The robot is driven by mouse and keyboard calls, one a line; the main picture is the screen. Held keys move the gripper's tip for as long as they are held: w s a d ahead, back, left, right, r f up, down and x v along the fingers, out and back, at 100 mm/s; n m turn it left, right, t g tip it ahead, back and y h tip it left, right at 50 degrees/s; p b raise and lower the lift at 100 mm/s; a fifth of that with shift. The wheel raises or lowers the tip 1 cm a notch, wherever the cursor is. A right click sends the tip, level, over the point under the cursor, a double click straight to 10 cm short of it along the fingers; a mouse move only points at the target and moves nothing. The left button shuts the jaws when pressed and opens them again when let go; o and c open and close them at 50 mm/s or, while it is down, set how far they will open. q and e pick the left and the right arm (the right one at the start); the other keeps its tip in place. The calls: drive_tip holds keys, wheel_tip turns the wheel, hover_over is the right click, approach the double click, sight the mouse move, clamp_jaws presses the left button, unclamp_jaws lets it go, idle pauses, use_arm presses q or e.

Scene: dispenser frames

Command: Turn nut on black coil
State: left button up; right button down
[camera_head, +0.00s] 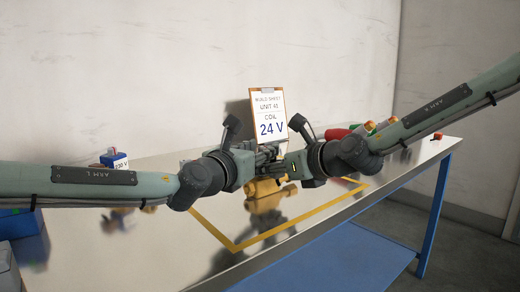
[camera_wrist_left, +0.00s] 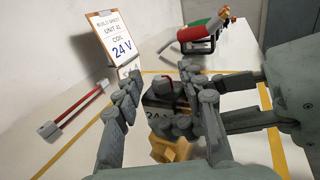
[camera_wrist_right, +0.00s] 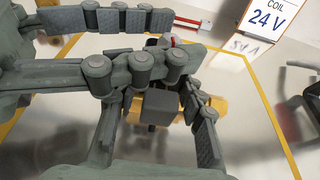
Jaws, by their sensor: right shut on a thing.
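My right gripper (camera_wrist_right: 165,110) is shut on the coil from the side. My left gripper (camera_wrist_left: 158,85) is open above it, its fingers spread to either side of the coil's top. In the head view the grippers hide most of the coil; the brass body (camera_head: 268,186) shows below them.
A build sheet (camera_head: 268,115) reading COIL 24 V stands behind. A blue-and-white 230 V part (camera_head: 114,160) is at the left. A red-and-grey tool (camera_wrist_left: 72,112) lies on the bench. Red and green items (camera_wrist_left: 208,32) lie at the right. Yellow tape (camera_head: 290,228) marks the work area.

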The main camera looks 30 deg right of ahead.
use_arm(q)
clamp_jaws()
drive_tip(key=shift+s+d+r, duration=0.1)
drive_tip(key=shift+r, duration=0.05)
drive_tip(key=n+t+y, duration=0.1)
drive_tip(key=t, duration=0.1)
drive_tip(key=n+t+y, duration=0.1)
drive_tip(key=n, duration=0.1)
drive_tip(key=shift+s+d+t+y, duration=0.2)
drive_tip(key=shift+t+y, duration=0.2)
drive_tip(key=shift+n+t+y, duration=0.9)
drive_tip(key=shift+y, duration=0.2)
drive_tip(key=shift+a, duration=0.1)
unclamp_jaws()
